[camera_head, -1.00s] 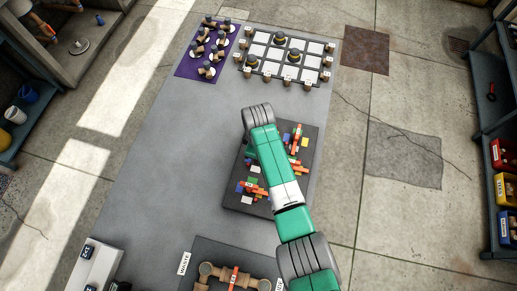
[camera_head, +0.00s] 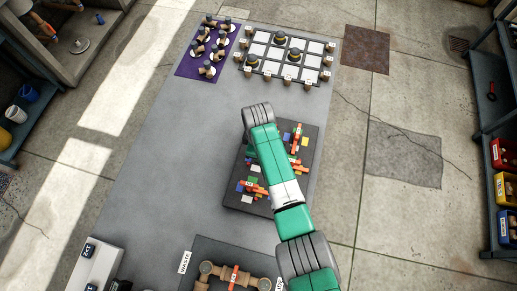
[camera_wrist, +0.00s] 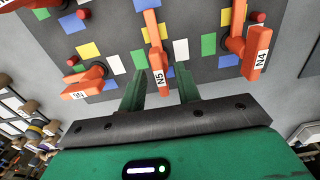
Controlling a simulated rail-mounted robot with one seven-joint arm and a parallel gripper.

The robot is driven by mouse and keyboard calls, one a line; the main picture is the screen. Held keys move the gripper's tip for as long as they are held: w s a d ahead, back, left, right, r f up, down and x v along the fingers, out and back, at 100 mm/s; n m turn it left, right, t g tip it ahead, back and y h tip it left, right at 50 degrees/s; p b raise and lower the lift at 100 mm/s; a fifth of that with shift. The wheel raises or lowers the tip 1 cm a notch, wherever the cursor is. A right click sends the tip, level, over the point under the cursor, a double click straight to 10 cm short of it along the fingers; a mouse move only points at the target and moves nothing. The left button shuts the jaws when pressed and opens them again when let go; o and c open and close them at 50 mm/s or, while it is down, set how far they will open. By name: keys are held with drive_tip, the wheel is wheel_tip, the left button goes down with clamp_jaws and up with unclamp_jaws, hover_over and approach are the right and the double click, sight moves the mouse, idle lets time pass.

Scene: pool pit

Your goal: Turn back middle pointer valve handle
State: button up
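A dark board (camera_head: 233,201) with coloured squares and orange pointer handles lies on the grey table under my arm. In the wrist view, an orange handle labelled N5 (camera_wrist: 154,42) is in the middle, pointing down the picture. My gripper (camera_wrist: 160,82) is open, one green finger on each side of the N5 handle's labelled end, with visible gaps. I cannot tell the height of the fingertips against the handle. In the head view, my arm hides the gripper and the middle of the board.
In the wrist view, the handle labelled N4 (camera_wrist: 255,52) is at right and another orange handle (camera_wrist: 88,80) at left. Small red knobs (camera_wrist: 258,17) stand on the board. A pipe fixture (camera_head: 235,278) is at the table's front. A white grid (camera_head: 285,52) and purple mat (camera_head: 191,66) are behind.

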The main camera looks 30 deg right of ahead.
wheel_tip(320, 180, up, 8)
drive_tip(key=shift+f+p, duration=0.1)
drive_tip(key=shift+p, duration=0.35)
idle(0.3)
